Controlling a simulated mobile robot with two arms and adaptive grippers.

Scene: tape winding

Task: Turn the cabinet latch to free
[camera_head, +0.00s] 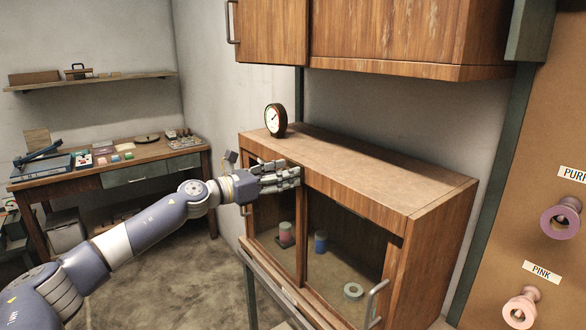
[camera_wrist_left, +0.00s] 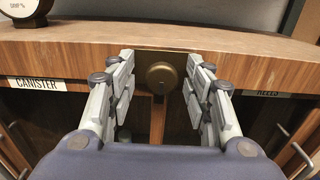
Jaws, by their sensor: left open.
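The cabinet (camera_head: 400,180) is a wooden case with two glazed doors. The latch (camera_wrist_left: 162,76) is a round brass knob on a brass plate in the middle of the front top rail, seen in the left wrist view. In the head view my gripper hides it. My left gripper (camera_head: 298,178) is open at the rail. In the left wrist view its fingers (camera_wrist_left: 161,62) stand on either side of the knob, with visible gaps. I cannot tell how far the knob is turned. My right gripper is not in view.
A gauge (camera_head: 276,120) stands on the cabinet top. Labels read CANISTER (camera_wrist_left: 37,84) and REELS (camera_wrist_left: 268,94). A pink spool (camera_head: 285,234), a blue one (camera_head: 321,242) and a pale ring (camera_head: 353,291) are behind the glass. A workbench (camera_head: 110,165) stands at left.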

